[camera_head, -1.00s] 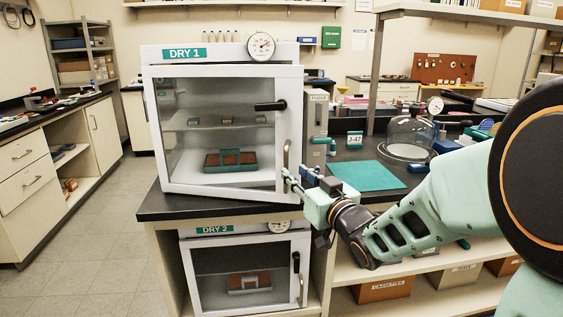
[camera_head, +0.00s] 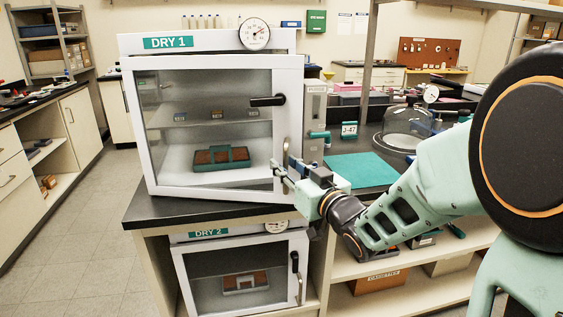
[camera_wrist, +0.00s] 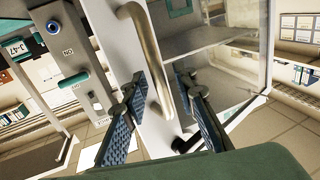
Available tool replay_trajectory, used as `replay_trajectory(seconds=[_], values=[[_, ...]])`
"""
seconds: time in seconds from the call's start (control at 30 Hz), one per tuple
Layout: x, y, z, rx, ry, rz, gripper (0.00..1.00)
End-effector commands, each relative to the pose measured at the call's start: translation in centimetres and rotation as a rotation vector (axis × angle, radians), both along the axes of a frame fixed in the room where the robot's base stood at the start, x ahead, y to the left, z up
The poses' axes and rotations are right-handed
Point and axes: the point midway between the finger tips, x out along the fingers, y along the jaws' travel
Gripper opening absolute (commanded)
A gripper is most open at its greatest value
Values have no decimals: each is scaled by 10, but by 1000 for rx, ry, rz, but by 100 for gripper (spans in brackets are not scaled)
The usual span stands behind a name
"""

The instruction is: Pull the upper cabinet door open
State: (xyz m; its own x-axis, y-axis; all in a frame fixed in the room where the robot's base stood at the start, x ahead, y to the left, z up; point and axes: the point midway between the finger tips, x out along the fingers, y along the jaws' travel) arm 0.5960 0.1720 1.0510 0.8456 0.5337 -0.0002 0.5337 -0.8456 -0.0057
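The upper cabinet, labelled DRY 1 (camera_head: 168,42), has a white-framed glass door (camera_head: 210,192) that looks closed; I cannot tell if there is a slight gap. A black latch lever (camera_head: 267,100) on the door points sideways. A vertical metal pull handle (camera_head: 285,158) is low on the door's right edge. My gripper (camera_head: 281,168) is at this handle, reaching in from the right. In the wrist view, the handle (camera_wrist: 149,50) runs between the two fingers of my gripper (camera_wrist: 160,76). The fingers are apart, with space visible beside the handle.
The lower cabinet, DRY 2 (camera_head: 208,233), stands below the dark counter (camera_head: 148,214); its latch points downward. A grey control box (camera_head: 315,105) stands right of the upper cabinet. A teal mat (camera_head: 360,170) and glass bell jar (camera_head: 408,125) lie further right. The left floor (camera_head: 85,240) is clear.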

Motion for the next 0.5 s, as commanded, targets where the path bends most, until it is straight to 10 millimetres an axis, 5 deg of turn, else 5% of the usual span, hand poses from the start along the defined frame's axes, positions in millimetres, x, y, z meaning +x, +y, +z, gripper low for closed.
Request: replay_trajectory(seconds=[0.4,0.5], values=[[-1,-1,0,0,0,0,26],[-1,-1,0,0,0,0,17]])
